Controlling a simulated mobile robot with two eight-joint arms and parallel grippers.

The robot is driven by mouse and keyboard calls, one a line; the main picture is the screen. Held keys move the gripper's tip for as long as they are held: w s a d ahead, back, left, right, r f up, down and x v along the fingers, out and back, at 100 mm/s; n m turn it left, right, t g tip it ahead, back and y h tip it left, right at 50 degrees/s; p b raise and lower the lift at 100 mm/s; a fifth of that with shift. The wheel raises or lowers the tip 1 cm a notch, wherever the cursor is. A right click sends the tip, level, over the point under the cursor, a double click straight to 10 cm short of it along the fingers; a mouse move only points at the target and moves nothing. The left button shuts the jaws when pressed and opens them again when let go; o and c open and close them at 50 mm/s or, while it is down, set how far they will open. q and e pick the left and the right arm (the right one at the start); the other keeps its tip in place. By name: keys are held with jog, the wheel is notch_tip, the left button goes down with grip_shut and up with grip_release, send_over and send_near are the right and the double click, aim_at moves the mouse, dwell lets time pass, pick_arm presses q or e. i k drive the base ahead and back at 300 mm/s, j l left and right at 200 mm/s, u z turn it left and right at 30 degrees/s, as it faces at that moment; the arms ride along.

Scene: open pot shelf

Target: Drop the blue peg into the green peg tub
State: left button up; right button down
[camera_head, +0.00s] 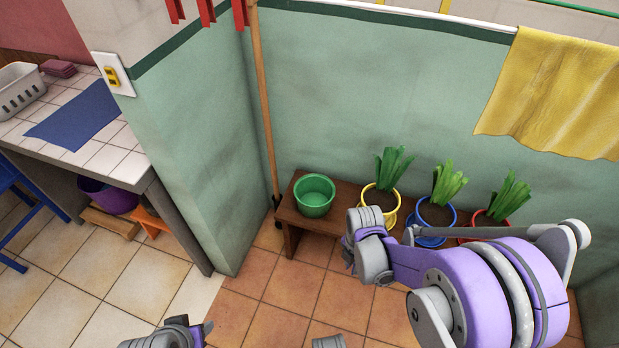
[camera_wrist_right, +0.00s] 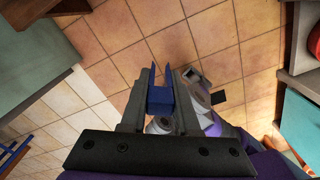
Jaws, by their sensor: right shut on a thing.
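The green peg tub (camera_head: 314,195) stands upright at the left end of a low brown bench, with its open top facing up. I see nothing in it. My right gripper (camera_head: 208,327) shows only in part at the bottom edge of the head view, in front of and to the left of the tub, apart from it. In the right wrist view its dark fingers are shut on the blue peg (camera_wrist_right: 160,98), above the floor. I cannot make out the peg in the head view. My left gripper is not in view.
Pots with green plants, yellow (camera_head: 381,205), blue (camera_head: 435,222) and red (camera_head: 484,226), stand right of the tub. A wooden pole (camera_head: 262,100) leans at the wall corner left of the bench (camera_head: 292,237). Tiled floor in front is clear.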

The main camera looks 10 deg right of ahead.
aim_at(314, 198)
jog(key=i, duration=1.2)
